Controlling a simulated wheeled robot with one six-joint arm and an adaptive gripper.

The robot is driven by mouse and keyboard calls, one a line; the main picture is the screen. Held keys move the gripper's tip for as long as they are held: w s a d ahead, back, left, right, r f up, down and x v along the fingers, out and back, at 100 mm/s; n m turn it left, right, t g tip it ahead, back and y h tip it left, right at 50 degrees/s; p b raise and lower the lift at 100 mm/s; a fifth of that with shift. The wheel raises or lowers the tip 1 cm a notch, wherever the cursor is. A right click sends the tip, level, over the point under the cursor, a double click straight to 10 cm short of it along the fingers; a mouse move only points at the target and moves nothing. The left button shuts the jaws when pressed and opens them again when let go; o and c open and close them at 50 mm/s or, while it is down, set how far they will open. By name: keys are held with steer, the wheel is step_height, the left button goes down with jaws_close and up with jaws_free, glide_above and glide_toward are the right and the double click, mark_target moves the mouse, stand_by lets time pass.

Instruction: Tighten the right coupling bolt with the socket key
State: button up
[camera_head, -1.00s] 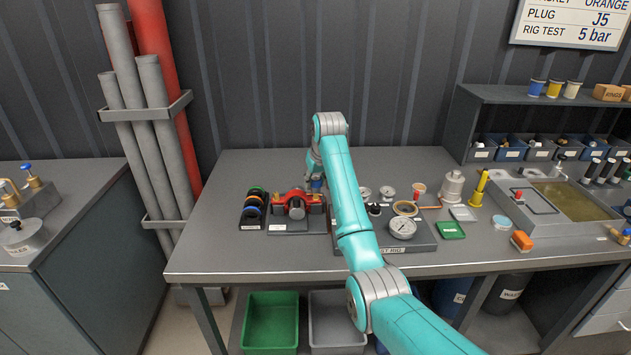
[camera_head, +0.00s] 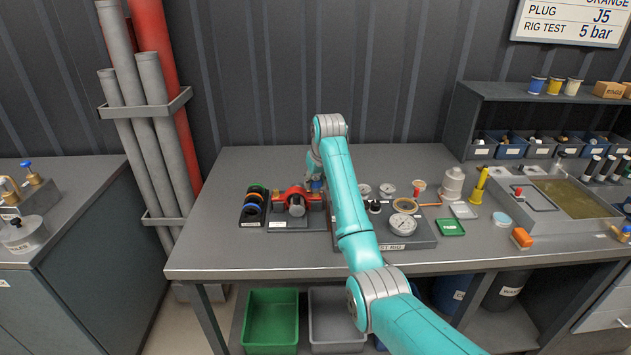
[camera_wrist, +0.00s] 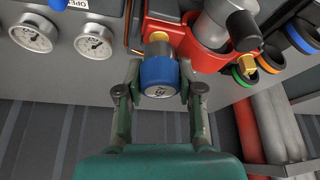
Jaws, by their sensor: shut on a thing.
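The red coupling (camera_head: 297,194) sits on its grey stand on the bench. It also shows in the wrist view (camera_wrist: 206,52), with a brass bolt (camera_wrist: 248,68) on its right side there. My gripper (camera_wrist: 160,90) is shut on the blue socket key (camera_wrist: 157,72), with one finger on each side of its round head. The key is at the other ear of the coupling, in line with a brass-coloured piece (camera_wrist: 159,38). I cannot tell how far the socket sits over the bolt. In the head view my arm and gripper (camera_head: 316,182) cover most of this side.
A rack of coloured rings (camera_head: 254,204) stands left of the coupling. The test rig with a gauge (camera_head: 403,224) is close on the right. Gauges (camera_wrist: 93,42) also show in the wrist view. The bench front left is clear. Green (camera_head: 271,318) and grey bins stand below.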

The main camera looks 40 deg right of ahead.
steer(key=shift+f, duration=0.5)
stand_by(0.3)
steer(key=m+h, duration=0.1)
steer(key=m, duration=0.1)
steer(key=shift+m, duration=0.3)
steer(key=shift+m+g+h, duration=0.3)
steer(key=shift+m+g, duration=0.1)
steer(key=shift+m, duration=0.6)
steer(key=shift+w+m, duration=0.1)
steer(key=shift+m, duration=0.5)
steer(key=m+g+h, duration=0.1)
steer(key=m, duration=0.2)
